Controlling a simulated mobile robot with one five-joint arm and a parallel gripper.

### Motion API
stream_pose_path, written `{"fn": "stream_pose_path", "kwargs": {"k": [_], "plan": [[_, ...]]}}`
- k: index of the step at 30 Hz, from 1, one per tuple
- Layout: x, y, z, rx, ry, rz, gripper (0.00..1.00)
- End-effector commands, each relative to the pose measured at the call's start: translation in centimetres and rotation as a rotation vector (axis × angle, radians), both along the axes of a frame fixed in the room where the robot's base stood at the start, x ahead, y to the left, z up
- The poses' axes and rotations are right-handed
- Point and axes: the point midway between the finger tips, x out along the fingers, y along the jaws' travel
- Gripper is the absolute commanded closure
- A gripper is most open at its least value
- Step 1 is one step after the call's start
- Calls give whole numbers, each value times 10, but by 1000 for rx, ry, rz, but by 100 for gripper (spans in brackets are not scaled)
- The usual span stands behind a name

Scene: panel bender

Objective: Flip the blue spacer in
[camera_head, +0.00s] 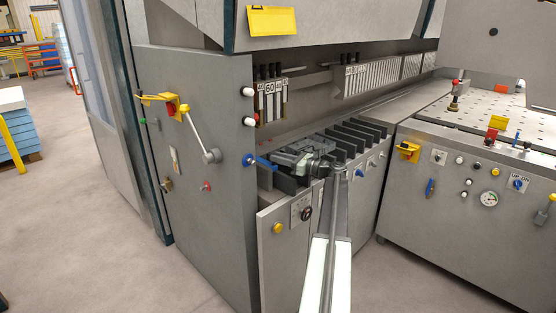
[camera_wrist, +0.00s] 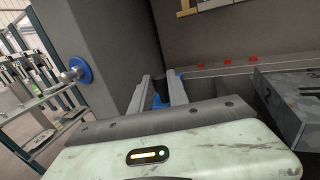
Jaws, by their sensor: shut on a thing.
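The blue spacer (camera_head: 265,163) shows in the head view as a short blue bar at the front corner of the machine, just left of my gripper (camera_head: 280,163). In the wrist view, small blue parts of the spacer (camera_wrist: 163,104) show at and between the two grey fingers of my gripper (camera_wrist: 160,88), with a dark round piece between them. The fingers are shut on the spacer, a little apart from each other. Most of the spacer is hidden by the fingers and the gripper body, so its exact tilt cannot be told.
A round blue knob (camera_head: 249,160) sits on the cabinet edge left of the spacer; it also shows in the wrist view (camera_wrist: 81,70). Dark upright blocks (camera_head: 345,138) stand right of my gripper. A crank lever (camera_head: 197,135) juts from the cabinet side. The floor at left is clear.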

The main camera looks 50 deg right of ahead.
Motion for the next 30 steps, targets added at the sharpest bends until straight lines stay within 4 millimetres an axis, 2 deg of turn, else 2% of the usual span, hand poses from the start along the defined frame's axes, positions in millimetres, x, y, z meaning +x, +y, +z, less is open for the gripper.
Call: {"fn": "stream_pose_path", "kwargs": {"k": [7, 8, 9, 10, 20, 30], "plan": [[0, 1, -1, -1, 4, 4, 100], [0, 1, -1, -1, 4, 4, 71], [0, 1, -1, -1, 3, 3, 60], [0, 1, -1, -1, 3, 3, 57], [-3, 0, 0, -1, 1, 0, 57], [-62, -15, -3, -1, 1, -1, 57]]}}
